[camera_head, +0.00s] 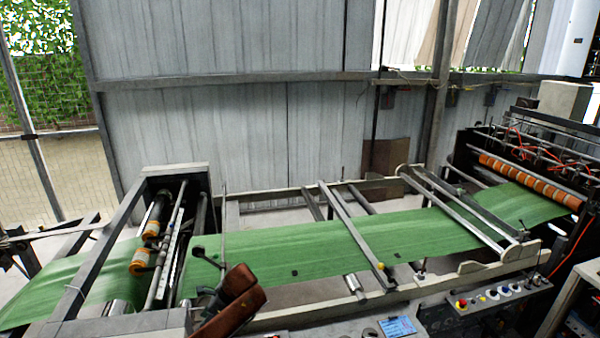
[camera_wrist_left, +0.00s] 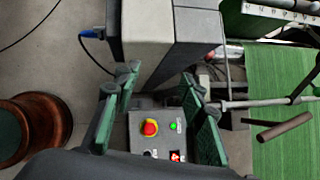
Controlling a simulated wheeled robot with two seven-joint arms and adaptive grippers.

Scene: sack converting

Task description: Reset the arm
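My left gripper (camera_wrist_left: 160,78) shows in the left wrist view. Its two green-padded fingers stand wide apart with nothing between them. My right gripper is in neither view.
A long green sheet (camera_head: 310,247) runs through the sack machine. Orange-banded rollers (camera_head: 525,181) stand at its right end. A reddish-brown piece (camera_head: 236,305) sits front centre. In the wrist view, a grey post (camera_wrist_left: 172,42) stands beyond the fingers and a brown round thing (camera_wrist_left: 38,130) lies left.

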